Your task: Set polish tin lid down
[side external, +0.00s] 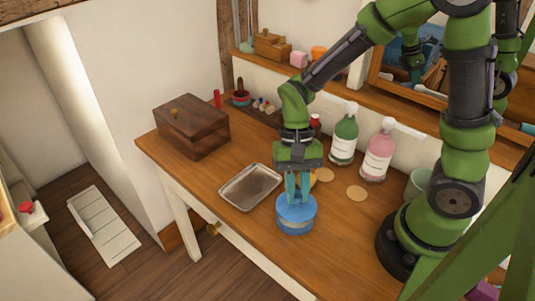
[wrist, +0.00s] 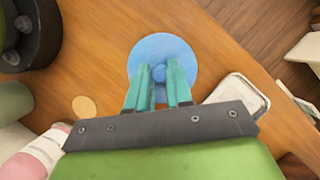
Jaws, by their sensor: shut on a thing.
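The polish tin is round and blue with a pale band on its side (side external: 295,226). Its blue lid (wrist: 162,48) has a small round knob in the middle. In the side view the lid (side external: 297,205) is at the top of the tin; I cannot tell whether it rests on it or hovers just above. My gripper (side external: 297,193) points down over the lid with its teal fingers shut on the knob. In the wrist view the fingers (wrist: 159,80) close around the knob, and the lid hides what is beneath it.
A metal tray (side external: 250,187) lies close left of the tin. A wooden box (side external: 192,127) stands at the back left. Green (side external: 343,138) and pink (side external: 377,155) pump bottles stand behind. Flat round coasters (side external: 356,193) lie to the right. The table's front edge is close to the tin.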

